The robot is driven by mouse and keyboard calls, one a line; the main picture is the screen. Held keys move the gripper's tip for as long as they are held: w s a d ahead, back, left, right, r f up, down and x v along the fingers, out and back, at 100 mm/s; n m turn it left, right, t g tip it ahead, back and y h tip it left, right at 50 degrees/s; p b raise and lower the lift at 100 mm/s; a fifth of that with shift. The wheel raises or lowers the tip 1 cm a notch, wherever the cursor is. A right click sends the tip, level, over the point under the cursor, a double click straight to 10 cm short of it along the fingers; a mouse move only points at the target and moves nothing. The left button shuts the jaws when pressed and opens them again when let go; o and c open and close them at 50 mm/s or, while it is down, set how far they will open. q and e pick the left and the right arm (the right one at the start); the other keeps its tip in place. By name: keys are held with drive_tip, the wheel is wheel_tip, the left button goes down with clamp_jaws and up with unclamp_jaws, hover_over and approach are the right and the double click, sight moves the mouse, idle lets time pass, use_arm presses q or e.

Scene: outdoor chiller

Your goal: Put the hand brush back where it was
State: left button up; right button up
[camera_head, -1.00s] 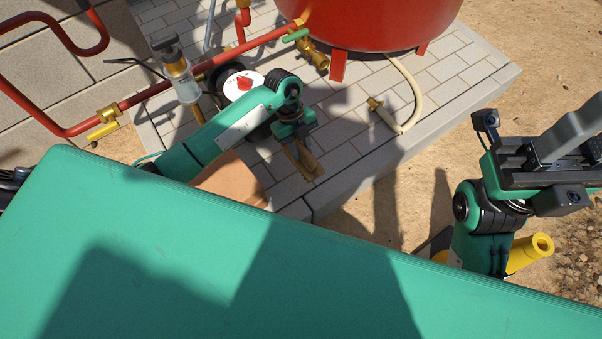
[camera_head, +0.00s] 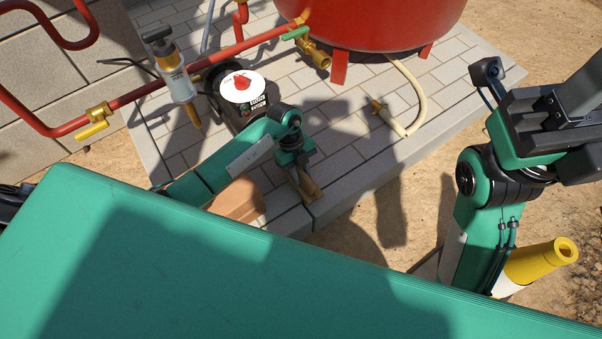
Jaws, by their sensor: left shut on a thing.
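My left gripper (camera_head: 300,172) points down over the near edge of the paved slab. It is shut on a brown wooden piece, which looks like the hand brush (camera_head: 309,189). Only a small part of the brush shows; its bristles cannot be made out. My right gripper (camera_head: 545,120) is raised at the upper right, away from the brush. Its jaws are not clear in this view.
A red tank (camera_head: 380,22) on legs stands on the paved slab (camera_head: 345,165), with a cream hose (camera_head: 421,95) beside it. A yellow cylinder (camera_head: 535,262) is at lower right.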

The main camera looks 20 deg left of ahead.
use_arm(q)
drive_tip(key=o, duration=1)
drive_tip(key=shift+c, duration=0.2)
